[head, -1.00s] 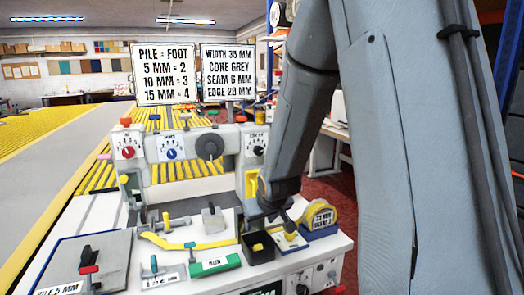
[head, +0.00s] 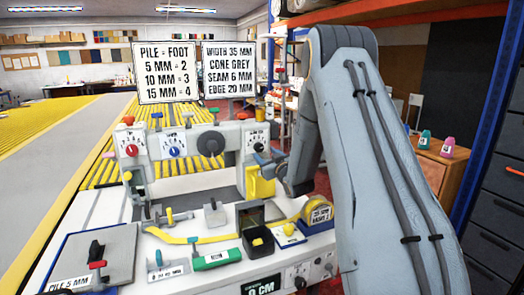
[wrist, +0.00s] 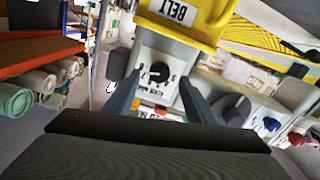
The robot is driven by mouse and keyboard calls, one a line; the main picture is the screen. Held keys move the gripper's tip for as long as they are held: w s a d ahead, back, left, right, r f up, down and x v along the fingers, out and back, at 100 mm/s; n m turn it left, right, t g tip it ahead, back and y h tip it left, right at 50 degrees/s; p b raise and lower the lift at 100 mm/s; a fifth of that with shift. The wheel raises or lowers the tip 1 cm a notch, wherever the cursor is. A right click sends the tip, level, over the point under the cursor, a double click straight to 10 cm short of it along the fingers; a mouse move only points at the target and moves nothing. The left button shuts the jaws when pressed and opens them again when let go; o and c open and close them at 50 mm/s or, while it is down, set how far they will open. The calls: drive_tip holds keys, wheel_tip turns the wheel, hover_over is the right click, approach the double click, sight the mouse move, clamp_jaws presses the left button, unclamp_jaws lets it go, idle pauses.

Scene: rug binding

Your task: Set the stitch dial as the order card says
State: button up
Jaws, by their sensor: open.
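A dial with a black knob (head: 258,147) sits on a white plate at the right end of the grey machine; its small lettering is unreadable in the head view. In the wrist view the black knob (wrist: 158,73) lies beyond and between my open fingers, on a plate with tilted, blurred marks. My gripper (head: 268,160) is close in front of this dial, empty. A red-knob dial (head: 131,149) and a blue-knob dial (head: 174,150) are farther left. A white card (head: 228,69) reads width 35 mm, cone grey, seam 6 mm, edge 20 mm.
Another card (head: 168,73) pairs pile with foot. A yellow part labelled BELT (wrist: 185,20) is close to the dial. A grey handwheel (head: 210,143) stands left of it. The bench holds a black bin (head: 258,242), a tape reel (head: 317,212) and a green-handled tool (head: 215,260).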

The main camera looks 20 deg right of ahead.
sight(260, 149)
drive_tip(key=shift+w+p, duration=0.5)
drive_tip(key=shift+w, duration=1.75)
drive_tip(key=c, duration=1)
